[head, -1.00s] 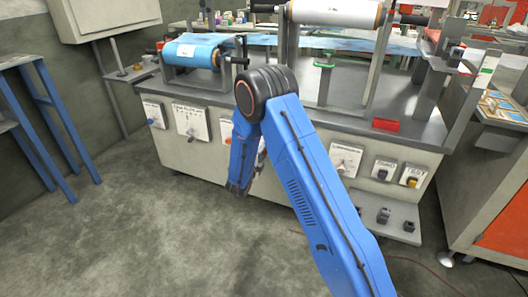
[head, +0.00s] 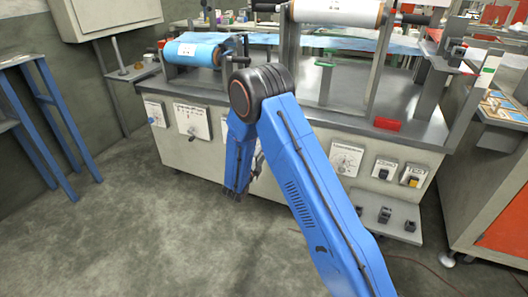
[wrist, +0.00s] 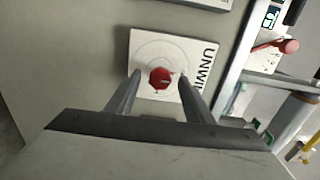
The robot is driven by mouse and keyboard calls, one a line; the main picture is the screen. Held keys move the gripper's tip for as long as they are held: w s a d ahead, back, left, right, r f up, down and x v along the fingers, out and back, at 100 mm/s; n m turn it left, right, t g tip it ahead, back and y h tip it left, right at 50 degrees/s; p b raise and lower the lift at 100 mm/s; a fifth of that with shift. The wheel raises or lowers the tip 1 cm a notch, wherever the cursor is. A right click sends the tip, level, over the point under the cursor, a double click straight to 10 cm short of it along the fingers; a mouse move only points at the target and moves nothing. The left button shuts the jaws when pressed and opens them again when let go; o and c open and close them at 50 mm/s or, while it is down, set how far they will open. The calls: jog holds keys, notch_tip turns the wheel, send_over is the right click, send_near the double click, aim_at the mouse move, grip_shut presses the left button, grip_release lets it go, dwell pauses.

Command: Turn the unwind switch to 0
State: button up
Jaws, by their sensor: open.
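The unwind switch is a red round knob (wrist: 160,78) on a white square plate (wrist: 145,48), seen in the wrist view with the letters "UNWI" along its right side. A small pale mark shows on the knob; I cannot read its setting. My gripper (wrist: 159,76) is open, with one finger on each side of the knob in the picture. I cannot tell whether the fingers touch it. In the head view my blue arm mostly hides this part of the cabinet front, and the knob cannot be made out there.
A low shelf (head: 395,220) sticks out at right. Floor in front is clear.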

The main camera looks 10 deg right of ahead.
jog(key=v, duration=1.4)
jog(key=shift+s+a, duration=0.1)
jog(key=shift+s, duration=0.05)
jog(key=s+d+r+m+g+h, duration=0.2)
jog(key=s+d+r+m+g, duration=0.4)
jog(key=d+m, duration=0.35)
jog(key=s+d+r+m+g+h, duration=0.1)
jog(key=s+d+r+m+g, duration=0.3)
jog(key=s+d+r+m, duration=0.45)
jog(key=s+d+r+m+g+y, duration=0.2)
jog(key=s+d+m, duration=0.1)
jog(key=s+m, duration=0.3)
jog(key=s+d+r+m+g+y, duration=0.2)
jog(key=s+d+m, duration=0.2)
jog(key=s+m, duration=0.15)
jog(key=s+a+r+m+t+y, duration=0.2)
jog(key=s+a+m+y, duration=0.2)
jog(key=s+m, duration=0.4)
jog(key=s+a+r+m+t+y, duration=0.2)
jog(key=s+a+r+m+y, duration=0.1)
jog(key=s+m, duration=0.6)
jog(key=a+y, duration=0.1)
jog(key=y, duration=0.1)
jog(key=shift+r+y, duration=0.3)
